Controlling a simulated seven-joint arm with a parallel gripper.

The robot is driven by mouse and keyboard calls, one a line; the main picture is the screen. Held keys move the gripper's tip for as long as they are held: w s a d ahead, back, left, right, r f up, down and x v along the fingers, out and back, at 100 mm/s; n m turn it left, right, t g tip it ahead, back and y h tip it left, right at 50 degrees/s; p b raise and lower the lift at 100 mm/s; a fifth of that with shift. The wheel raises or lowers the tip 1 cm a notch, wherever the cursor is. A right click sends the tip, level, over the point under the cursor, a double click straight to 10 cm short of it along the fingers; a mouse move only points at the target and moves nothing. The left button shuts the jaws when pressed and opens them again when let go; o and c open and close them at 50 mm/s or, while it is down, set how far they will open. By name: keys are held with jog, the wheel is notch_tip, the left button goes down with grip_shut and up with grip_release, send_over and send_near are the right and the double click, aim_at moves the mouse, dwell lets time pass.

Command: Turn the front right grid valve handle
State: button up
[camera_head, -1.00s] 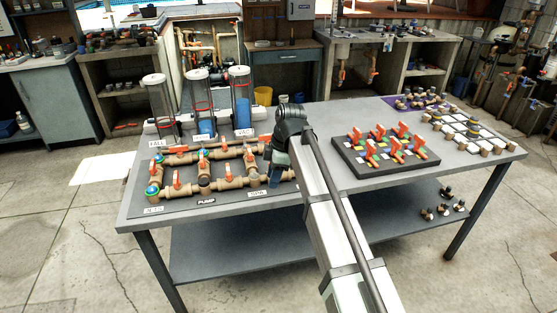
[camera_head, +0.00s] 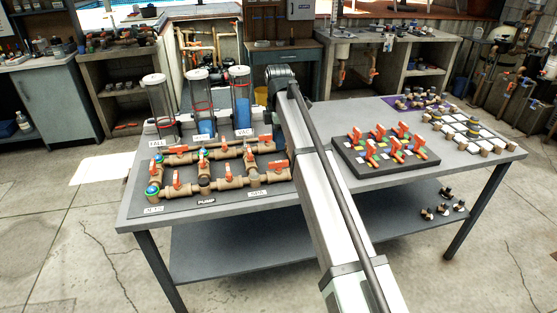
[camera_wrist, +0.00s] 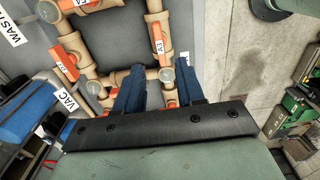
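The valve grid of tan pipes (camera_head: 205,184) with orange handles lies on the left part of the table in the head view. The front right orange handle (camera_head: 278,165) shows at the grid's right end, beside my arm. In the wrist view, an orange handle labelled A3 (camera_wrist: 158,40) lies just beyond my fingertips, in line with the gap. I cannot tell whether it is the front right one. My gripper (camera_wrist: 161,72) is open, its two blue fingers apart with a tan pipe fitting (camera_wrist: 166,75) visible beneath the gap. Contact is not visible. The head view hides the fingers.
Three clear tubes, one of them the VAC tube (camera_head: 241,100), stand behind the grid. A dark board with orange-handled valves (camera_head: 385,160) lies right of my arm. More fittings (camera_head: 470,130) lie at the table's right end.

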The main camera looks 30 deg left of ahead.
aim_at(279, 162)
notch_tip(279, 162, down, 8)
jog(key=shift+f, duration=0.25)
jog(key=shift+c, duration=0.3)
grip_shut()
